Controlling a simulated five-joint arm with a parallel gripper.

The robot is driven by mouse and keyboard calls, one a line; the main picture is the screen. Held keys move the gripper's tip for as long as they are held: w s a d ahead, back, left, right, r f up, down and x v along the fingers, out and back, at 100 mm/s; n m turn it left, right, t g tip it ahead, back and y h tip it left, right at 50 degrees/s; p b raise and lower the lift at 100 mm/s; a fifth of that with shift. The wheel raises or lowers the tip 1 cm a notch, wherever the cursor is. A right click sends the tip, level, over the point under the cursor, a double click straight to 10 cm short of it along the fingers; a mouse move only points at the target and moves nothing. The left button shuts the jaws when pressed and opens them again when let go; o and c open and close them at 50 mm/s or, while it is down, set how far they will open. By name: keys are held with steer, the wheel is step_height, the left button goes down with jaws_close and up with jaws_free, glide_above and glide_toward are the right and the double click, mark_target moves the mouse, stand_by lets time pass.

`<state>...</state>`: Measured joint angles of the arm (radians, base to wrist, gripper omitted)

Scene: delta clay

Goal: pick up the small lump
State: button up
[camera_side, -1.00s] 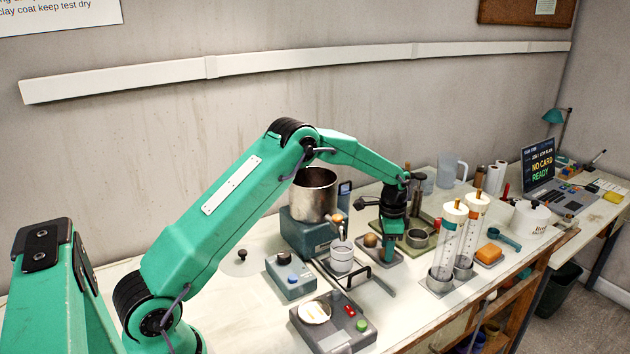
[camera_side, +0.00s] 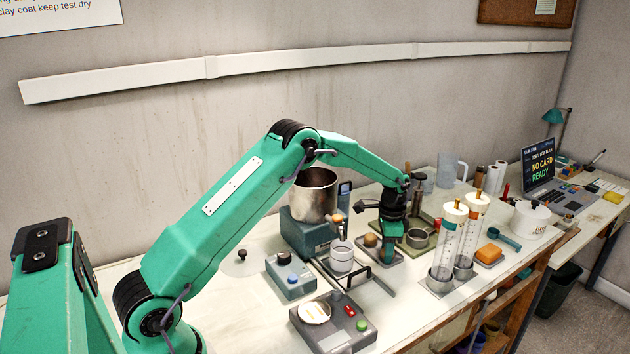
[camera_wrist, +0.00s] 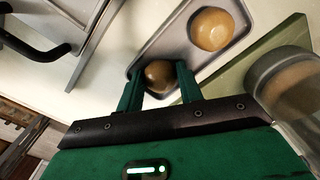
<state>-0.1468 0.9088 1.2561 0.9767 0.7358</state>
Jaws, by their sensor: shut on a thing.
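Two round brown lumps are on a shallow grey tray (camera_wrist: 178,42). In the wrist view, one lump (camera_wrist: 160,74) is between the two green fingers of my gripper (camera_wrist: 160,88), partly hidden by them. The other lump (camera_wrist: 212,29) lies apart from the fingers, towards the tray's far end. In the side view, my gripper (camera_side: 388,250) points down at the tray (camera_side: 395,256), with one lump (camera_side: 370,240) showing to its left. The held lump is hidden there. I cannot tell whether it is clear of the tray.
A metal cup (camera_side: 417,238) stands close to the right of my gripper; a glass-like vessel (camera_wrist: 285,85) is near the right finger. A black handle (camera_side: 360,271) lies in front. Two clear cylinders (camera_side: 446,248) stand farther right. A steel pot (camera_side: 314,195) stands behind left.

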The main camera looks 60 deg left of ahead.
steer(key=shift+r, duration=0.1)
steer(key=shift+r, duration=0.85)
step_height(320, 180, up, 2)
steer(key=shift+r, duration=0.25)
steer(key=s+d+r, duration=0.4)
steer(key=d+r, duration=0.2)
steer(key=d, duration=0.4)
steer(key=shift+s+d+r, duration=0.25)
steer(key=shift+d+r, duration=0.05)
steer(key=shift+d, duration=0.1)
